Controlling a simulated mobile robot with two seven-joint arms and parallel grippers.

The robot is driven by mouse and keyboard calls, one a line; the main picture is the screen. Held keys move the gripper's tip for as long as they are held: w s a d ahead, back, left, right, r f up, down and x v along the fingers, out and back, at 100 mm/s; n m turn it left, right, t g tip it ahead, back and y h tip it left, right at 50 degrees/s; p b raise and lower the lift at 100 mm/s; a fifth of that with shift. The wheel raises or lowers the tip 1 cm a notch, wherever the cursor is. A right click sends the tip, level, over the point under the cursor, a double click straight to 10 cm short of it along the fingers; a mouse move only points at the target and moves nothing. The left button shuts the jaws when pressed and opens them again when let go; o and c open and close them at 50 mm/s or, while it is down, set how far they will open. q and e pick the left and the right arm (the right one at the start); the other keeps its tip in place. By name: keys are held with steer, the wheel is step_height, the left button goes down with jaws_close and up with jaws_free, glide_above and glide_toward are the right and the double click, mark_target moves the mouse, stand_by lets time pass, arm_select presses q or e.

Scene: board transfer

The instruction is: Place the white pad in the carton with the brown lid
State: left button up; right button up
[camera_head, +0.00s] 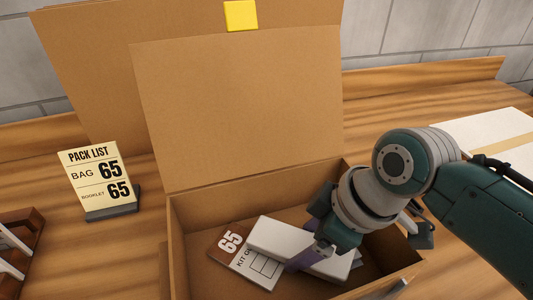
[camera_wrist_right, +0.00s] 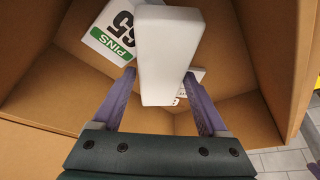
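The brown carton (camera_head: 186,232) stands open in the head view, its brown lid (camera_head: 240,110) raised at the back. The white pad (camera_head: 278,236) is inside the carton, tilted above or against a booklet (camera_head: 238,255) marked 65; I cannot tell if it touches the floor. My right gripper (camera_head: 318,256) reaches into the carton from the right. In the wrist view its purple fingers (camera_wrist_right: 160,80) lie close along both sides of the white pad (camera_wrist_right: 165,50), seemingly shut on it. A card (camera_wrist_right: 118,30) marked 65 PINS lies beyond. My left gripper is not in view.
A pack list sign (camera_head: 95,178) reading bag 65, booklet 65 stands left of the carton. A brown rack (camera_head: 22,250) is at the lower left. A white box with a tan strip (camera_head: 490,140) lies at the right. A larger cardboard panel (camera_head: 90,60) with a yellow square (camera_head: 241,15) stands behind.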

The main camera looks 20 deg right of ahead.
steer(key=shift+o, duration=1.4)
steer(key=shift+r, duration=0.1)
steer(key=shift+r+p, duration=0.3)
steer(key=shift+r, duration=0.05)
steer(key=p+v, duration=0.3)
steer(key=v, duration=0.9)
steer(key=s+d+r+m+h, duration=0.1)
steer(key=s+m+h, duration=0.2)
steer(key=s+m, duration=0.4)
steer(key=s, duration=0.6)
steer(key=shift+d+t, duration=0.3)
steer(key=shift+d, duration=0.1)
steer(key=shift+s, duration=0.1)
